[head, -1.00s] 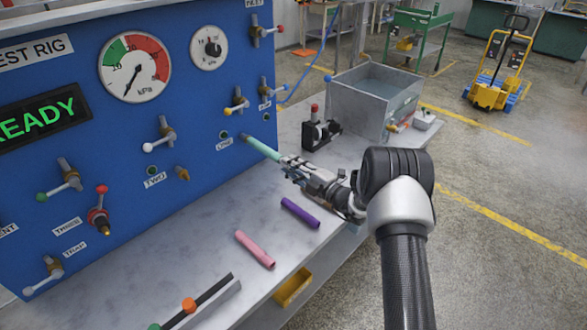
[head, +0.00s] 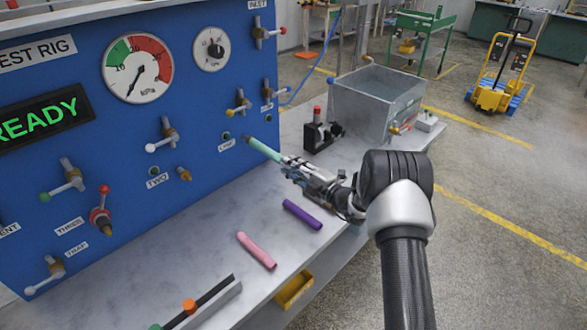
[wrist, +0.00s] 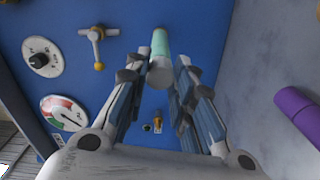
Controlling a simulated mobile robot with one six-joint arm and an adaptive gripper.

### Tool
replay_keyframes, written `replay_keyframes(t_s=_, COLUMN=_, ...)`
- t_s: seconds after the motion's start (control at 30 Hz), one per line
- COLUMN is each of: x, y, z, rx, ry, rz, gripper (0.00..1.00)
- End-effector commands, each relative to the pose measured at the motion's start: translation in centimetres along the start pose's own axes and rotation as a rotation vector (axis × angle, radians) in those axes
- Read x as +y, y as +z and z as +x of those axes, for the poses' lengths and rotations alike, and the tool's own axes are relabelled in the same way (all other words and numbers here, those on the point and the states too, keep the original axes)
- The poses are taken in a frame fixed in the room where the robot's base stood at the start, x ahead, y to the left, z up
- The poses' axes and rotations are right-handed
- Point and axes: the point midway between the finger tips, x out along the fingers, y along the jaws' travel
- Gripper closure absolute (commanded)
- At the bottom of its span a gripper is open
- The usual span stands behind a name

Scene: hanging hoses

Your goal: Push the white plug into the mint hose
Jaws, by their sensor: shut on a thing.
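The mint hose (head: 264,150) sticks out from the blue panel and slopes down to my gripper (head: 288,166). In the wrist view, the mint hose (wrist: 161,42) lies straight ahead between the fingertips. A pale, whitish round piece at its near end, which looks like the white plug (wrist: 160,75), sits between the fingers of my gripper (wrist: 165,68). My gripper is shut on it, in line with the hose. The plug and hose look touching; I cannot tell how deep the plug sits. In the head view the fingers hide the plug.
A purple hose (head: 302,214) and a pink hose (head: 256,250) lie on the grey bench. A rack with an orange plug (head: 189,305) stands at the front. A black fixture (head: 321,133) and a metal tank (head: 374,108) stand behind my gripper. Panel valves stick out nearby.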

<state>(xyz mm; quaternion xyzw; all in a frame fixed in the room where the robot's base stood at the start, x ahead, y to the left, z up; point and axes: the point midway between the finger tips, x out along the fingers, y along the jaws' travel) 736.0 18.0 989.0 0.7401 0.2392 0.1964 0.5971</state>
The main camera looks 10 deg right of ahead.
Motion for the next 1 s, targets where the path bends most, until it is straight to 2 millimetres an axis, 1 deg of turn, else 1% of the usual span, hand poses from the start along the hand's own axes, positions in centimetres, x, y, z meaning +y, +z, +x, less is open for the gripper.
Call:
replay_keyframes(t_s=0.13, x=0.1, y=-0.1, z=0.1, rx=0.002, ry=0.001, rz=-0.002, gripper=0.96)
replay_keyframes(t_s=0.17, x=0.1, y=-0.1, z=0.1, rx=0.002, ry=0.001, rz=-0.002, gripper=0.77)
replay_keyframes(t_s=0.5, x=0.1, y=-0.1, z=0.1, rx=0.001, ry=0.001, rz=-0.002, gripper=0.54)
replay_keyframes(t_s=0.83, x=0.0, y=0.0, z=-0.1, rx=0.000, ry=0.000, rz=-0.001, gripper=0.54)
replay_keyframes(t_s=0.93, x=0.1, y=0.1, z=-0.9, rx=-0.001, ry=-0.001, rz=-0.002, gripper=0.54)
replay_keyframes(t_s=1.0, x=0.1, y=0.1, z=-1.9, rx=-0.002, ry=0.000, rz=-0.001, gripper=0.54)
